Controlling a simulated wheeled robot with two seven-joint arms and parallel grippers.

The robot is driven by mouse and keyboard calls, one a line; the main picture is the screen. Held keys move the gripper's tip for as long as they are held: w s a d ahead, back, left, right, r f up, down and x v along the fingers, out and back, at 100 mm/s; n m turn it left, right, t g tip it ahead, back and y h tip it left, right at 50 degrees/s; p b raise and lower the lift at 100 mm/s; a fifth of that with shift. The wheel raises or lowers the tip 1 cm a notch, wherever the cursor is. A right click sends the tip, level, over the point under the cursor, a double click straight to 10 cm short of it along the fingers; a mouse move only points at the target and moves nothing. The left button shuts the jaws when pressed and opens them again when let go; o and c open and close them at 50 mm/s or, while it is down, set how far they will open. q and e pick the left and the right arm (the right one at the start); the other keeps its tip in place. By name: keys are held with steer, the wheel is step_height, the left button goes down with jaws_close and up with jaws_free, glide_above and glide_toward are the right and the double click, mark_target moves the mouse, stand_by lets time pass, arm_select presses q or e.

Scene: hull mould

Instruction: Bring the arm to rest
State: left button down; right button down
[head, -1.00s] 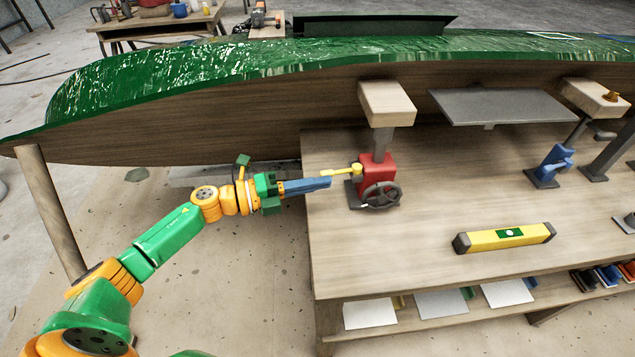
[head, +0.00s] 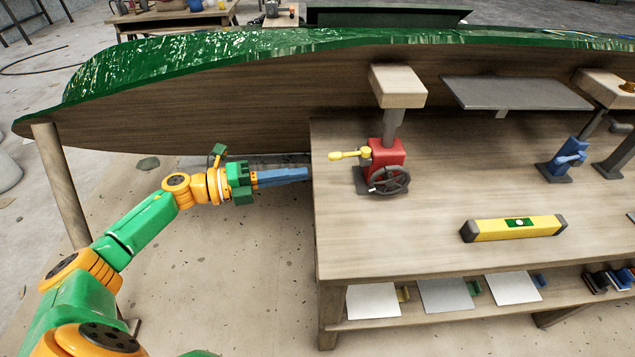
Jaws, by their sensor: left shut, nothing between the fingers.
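My left arm comes in from the lower left, and its gripper (head: 307,174) has blue fingers. The fingers are shut with nothing between them. They point right, just off the left edge of the wooden bench (head: 420,225). A red jack (head: 388,156) with a dark handwheel (head: 389,181) and a yellow lever (head: 347,155) stands on the bench to the right of the fingertips. The fingertips are apart from the lever. My right gripper is not in view.
The green and wooden hull (head: 255,92) spans the back, with a wooden post (head: 62,185) under its left end. A yellow level (head: 515,228) lies on the bench. Blocks and a grey plate (head: 515,93) stand raised at the back. Floor left of the bench is open.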

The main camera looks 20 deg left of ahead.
arm_select(q)
steer(key=shift+s+a+r, duration=0.1)
steer(key=shift+s+a, duration=0.2)
steer(key=shift+a, duration=0.35)
steer(key=shift+s+a+r, duration=0.1)
steer(key=shift+s+a, duration=0.15)
steer(key=shift+a, duration=0.4)
